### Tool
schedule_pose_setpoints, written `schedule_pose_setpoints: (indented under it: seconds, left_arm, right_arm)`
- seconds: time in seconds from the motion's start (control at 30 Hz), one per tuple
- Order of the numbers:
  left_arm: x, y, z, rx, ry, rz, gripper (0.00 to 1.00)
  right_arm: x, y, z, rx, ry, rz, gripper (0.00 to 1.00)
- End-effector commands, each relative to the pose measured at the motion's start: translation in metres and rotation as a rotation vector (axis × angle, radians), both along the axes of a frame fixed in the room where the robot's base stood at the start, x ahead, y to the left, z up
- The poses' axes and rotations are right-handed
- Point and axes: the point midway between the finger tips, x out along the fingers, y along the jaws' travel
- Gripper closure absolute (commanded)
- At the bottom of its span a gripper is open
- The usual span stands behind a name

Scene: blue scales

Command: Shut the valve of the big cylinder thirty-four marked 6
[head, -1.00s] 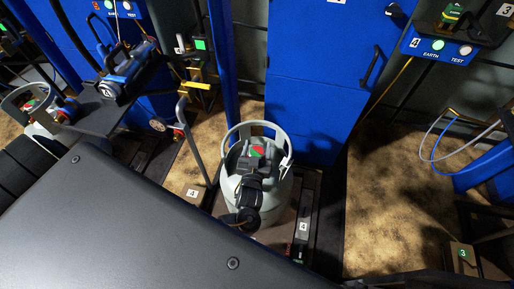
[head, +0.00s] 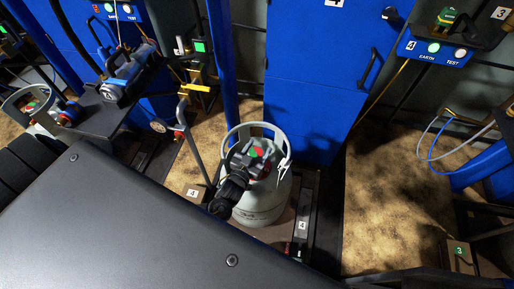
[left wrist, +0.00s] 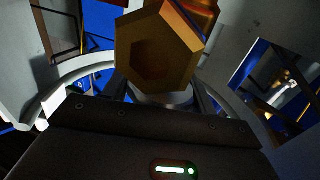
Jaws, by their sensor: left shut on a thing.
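A grey gas cylinder (head: 262,212) with a round collar stands upright on a scale near the middle of the head view. No number 6 can be read on it. Its valve top (head: 258,151), with red and green patches, shows inside the collar. My black left gripper (head: 247,160) reaches in from the lower left and is shut on the valve handle; its fingers partly hide the handle. In the left wrist view a brass hexagonal fitting (left wrist: 155,50) is close ahead, with the collar (left wrist: 75,70) around it. The fingertips are hidden there. My right gripper is not in view.
The scale's plate marked 4 (head: 302,225) is beside the cylinder. A blue cabinet (head: 315,95) stands close behind. Another cylinder (head: 22,97) is at the left, near a dark shelf with a blue device (head: 128,78). Open floor (head: 385,220) lies to the right.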

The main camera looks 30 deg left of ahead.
Motion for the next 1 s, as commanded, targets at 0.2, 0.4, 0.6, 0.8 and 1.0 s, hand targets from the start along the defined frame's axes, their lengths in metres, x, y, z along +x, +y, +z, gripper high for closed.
schedule_pose_setpoints:
  seconds: [0.2,0.4,0.6,0.8,1.0]
  left_arm:
    - [0.0003,-0.0004,0.0008,0.002,-0.001,-0.108,0.66]
    - [0.0003,-0.0018,0.0008,0.0,-0.002,-0.16,0.66]
    - [0.0004,-0.0022,0.0006,0.0,-0.002,-0.174,0.66]
    - [0.0005,-0.0023,0.0007,0.0,-0.002,-0.173,0.66]
    - [0.0005,-0.0024,0.0007,0.0,-0.002,-0.173,0.26]
  right_arm:
    - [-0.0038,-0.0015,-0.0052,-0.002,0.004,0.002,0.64]
    - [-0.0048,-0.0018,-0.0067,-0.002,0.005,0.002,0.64]
    - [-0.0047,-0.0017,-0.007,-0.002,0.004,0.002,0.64]
    - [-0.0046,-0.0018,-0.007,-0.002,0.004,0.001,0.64]
    - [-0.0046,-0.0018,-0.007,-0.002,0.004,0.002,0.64]
